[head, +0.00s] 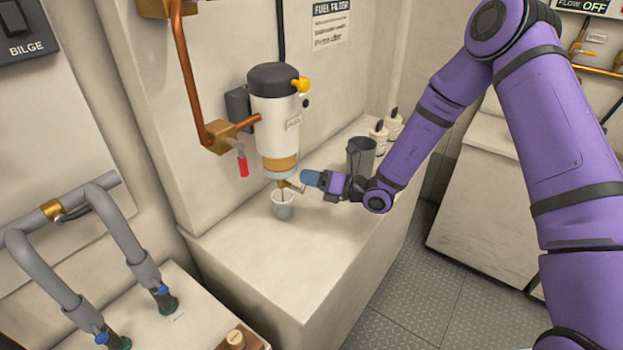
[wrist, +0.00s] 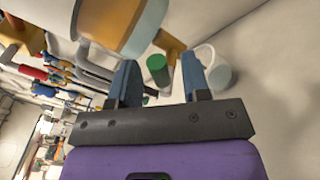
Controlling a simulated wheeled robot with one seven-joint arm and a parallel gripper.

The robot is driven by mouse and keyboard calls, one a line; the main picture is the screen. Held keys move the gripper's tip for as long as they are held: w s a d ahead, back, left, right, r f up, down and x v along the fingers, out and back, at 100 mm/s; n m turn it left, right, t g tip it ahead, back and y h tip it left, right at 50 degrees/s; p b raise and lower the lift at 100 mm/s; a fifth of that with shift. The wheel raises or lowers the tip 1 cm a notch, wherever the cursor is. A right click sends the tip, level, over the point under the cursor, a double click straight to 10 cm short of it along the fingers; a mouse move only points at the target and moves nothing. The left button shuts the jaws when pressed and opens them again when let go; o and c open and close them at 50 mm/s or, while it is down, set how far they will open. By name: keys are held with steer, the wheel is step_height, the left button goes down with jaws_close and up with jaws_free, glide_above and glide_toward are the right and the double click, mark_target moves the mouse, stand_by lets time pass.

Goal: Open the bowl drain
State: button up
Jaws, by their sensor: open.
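The fuel filter (head: 274,110) hangs on the wall with a white body, black cap and amber bowl (head: 281,163) at its bottom. In the wrist view the bowl (wrist: 130,25) fills the upper left. My gripper (head: 302,186) is beside the drain, just under the bowl. Contact cannot be told. In the head view the fingers partly hide the drain.
A small clear cup (head: 283,207) stands on the ledge (head: 235,250) under the drain. A dark jug (head: 360,157) and small white bottles (head: 386,130) stand behind my gripper. A red-handled valve (head: 242,163) hangs left of the filter. The front of the ledge is clear.

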jaws_close()
steer(key=shift+s+r+n, duration=0.1)
steer(key=shift+n, duration=0.2)
steer(key=shift+s+a+r+n+h, duration=0.15)
steer(key=shift+s+a+n+h, duration=0.25)
steer(key=shift+n, duration=0.8)
steer(key=shift+s+a+r+n+h, duration=0.25)
steer(key=shift+n+h, duration=0.2)
steer(key=shift+n, duration=0.75)
steer(key=shift+s+a+r+n+h, duration=0.15)
steer(key=shift+s+n+h, duration=0.3)
steer(key=shift+n, duration=0.75)
jaws_free()
